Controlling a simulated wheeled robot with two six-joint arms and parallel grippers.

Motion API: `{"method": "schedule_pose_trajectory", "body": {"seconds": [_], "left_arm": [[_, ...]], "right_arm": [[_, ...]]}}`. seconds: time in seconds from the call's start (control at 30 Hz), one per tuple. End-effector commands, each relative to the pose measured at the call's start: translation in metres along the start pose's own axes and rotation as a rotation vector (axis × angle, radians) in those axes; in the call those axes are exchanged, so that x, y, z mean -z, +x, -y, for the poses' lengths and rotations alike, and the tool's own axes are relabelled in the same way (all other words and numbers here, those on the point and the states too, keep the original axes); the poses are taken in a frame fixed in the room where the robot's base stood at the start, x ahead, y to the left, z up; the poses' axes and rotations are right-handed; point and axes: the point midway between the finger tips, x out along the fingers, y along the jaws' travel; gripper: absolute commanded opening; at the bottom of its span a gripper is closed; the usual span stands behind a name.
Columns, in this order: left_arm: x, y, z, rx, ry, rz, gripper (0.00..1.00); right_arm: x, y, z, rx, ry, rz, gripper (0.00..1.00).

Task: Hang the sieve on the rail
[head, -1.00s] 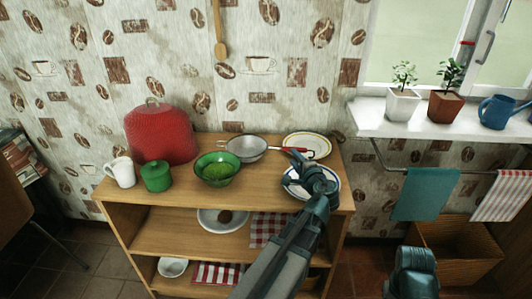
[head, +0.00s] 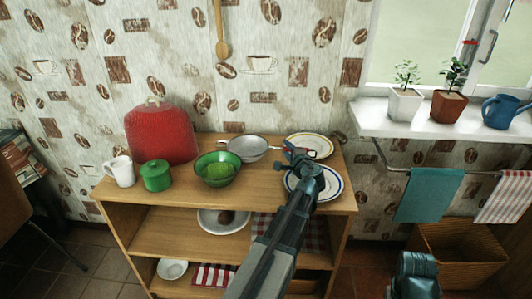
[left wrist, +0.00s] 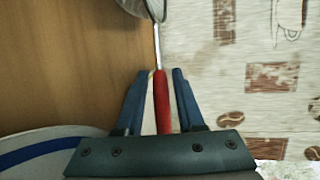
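The sieve (head: 249,148), a grey mesh bowl with a red handle, lies on the cabinet top behind the green bowl. My left gripper (head: 292,155) is at its handle, which it mostly hides in the head view. In the left wrist view, the red handle (left wrist: 161,100) runs between the two blue fingers of my left gripper (left wrist: 162,74), with narrow gaps beside it. A metal rail (head: 384,163) under the windowsill carries a teal towel (head: 428,195) and a checked towel. Part of my right arm shows at the bottom right; its fingers do not show.
Two rimmed plates, the rear one (head: 322,146) and the front one (head: 328,189), lie around my left gripper. The green bowl (head: 214,178), green pot (head: 156,176), white mug (head: 120,172) and red cover (head: 162,135) stand left. A wooden spoon (head: 222,45) hangs on the wall.

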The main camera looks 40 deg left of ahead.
Motion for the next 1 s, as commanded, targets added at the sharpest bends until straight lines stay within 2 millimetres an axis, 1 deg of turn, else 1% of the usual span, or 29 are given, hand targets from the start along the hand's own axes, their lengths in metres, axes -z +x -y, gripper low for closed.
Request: {"method": "schedule_pose_trajectory", "body": {"seconds": [0.03,0.2,0.27,0.4,0.43,1.0], "left_arm": [[0.0001,0.0026,0.0,0.0,0.0,0.0,0.38],[-0.0003,0.0014,0.0002,0.0,0.0,-0.001,0.38],[-0.0003,0.0014,0.0002,0.0,0.0,-0.001,0.27],[-0.0002,0.0013,0.0001,0.0,0.0,-0.001,0.01],[-0.0002,0.0013,0.0001,0.0,0.0,-0.001,0.0],[-0.0001,0.001,-0.0001,-0.001,-0.001,-0.001,0.0]], "right_arm": [[0.0,0.0005,0.0001,0.0,0.0,0.0,0.5],[0.0,0.0,0.0,0.0,0.0,0.0,0.5],[0.0,0.0,0.0,0.0,0.0,0.0,0.5],[0.0,0.0,0.0,0.0,0.0,0.0,0.5],[0.0,0.0,0.0,0.0,0.0,0.0,0.5],[0.0,0.0001,0.0,0.0,0.0,0.0,0.5]]}}
